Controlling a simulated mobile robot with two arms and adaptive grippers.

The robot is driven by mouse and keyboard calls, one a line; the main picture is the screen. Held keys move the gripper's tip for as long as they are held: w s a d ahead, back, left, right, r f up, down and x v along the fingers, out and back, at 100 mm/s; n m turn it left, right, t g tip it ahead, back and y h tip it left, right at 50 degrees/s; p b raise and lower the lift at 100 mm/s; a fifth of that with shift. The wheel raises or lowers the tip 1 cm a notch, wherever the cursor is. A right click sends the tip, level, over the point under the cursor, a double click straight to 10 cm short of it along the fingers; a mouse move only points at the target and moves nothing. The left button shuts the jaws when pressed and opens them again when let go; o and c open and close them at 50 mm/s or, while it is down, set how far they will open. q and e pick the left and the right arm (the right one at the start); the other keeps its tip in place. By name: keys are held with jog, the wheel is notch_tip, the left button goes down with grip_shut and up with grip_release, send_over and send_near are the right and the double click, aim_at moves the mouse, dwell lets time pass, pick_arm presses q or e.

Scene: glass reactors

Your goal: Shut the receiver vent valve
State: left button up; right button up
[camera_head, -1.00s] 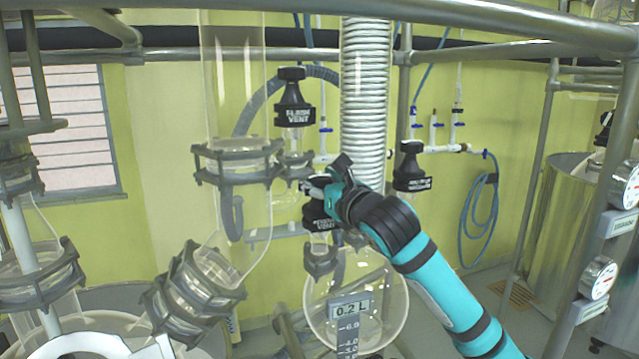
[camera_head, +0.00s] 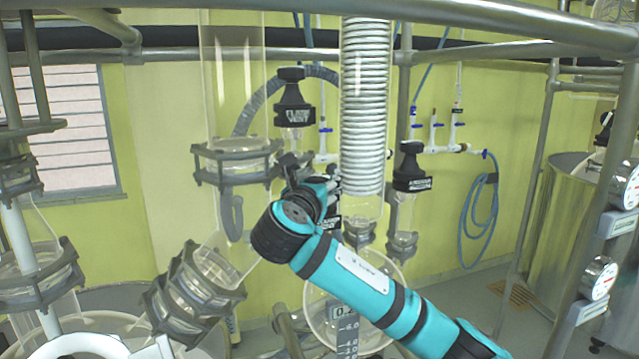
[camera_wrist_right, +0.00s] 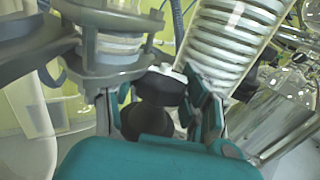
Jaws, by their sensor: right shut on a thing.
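The receiver vent valve (camera_head: 330,226) is a black knob with a label, above the round glass receiver. It is mostly hidden behind my right gripper in the head view. In the wrist view its black handle (camera_wrist_right: 157,92) sits between the two fingers. My right gripper (camera_head: 318,188), with a teal and black wrist, is shut on the handle; it also shows in the wrist view (camera_wrist_right: 160,105). My left gripper is not in view.
The flush vent valve (camera_head: 294,100) stands above and left of my gripper, and another black valve (camera_head: 410,168) to the right. A clamped glass column (camera_head: 236,165) is close on the left. A coil condenser (camera_head: 365,110) rises just behind. A steel rail crosses the top.

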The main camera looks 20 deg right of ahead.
jog(key=shift+f+m+g+h, duration=0.15)
jog(key=shift+m+g+h, duration=0.4)
jog(key=shift+h, duration=0.25)
jog(key=o, duration=0.9)
jog(key=shift+s+a, duration=0.1)
jog(key=v, duration=1.2)
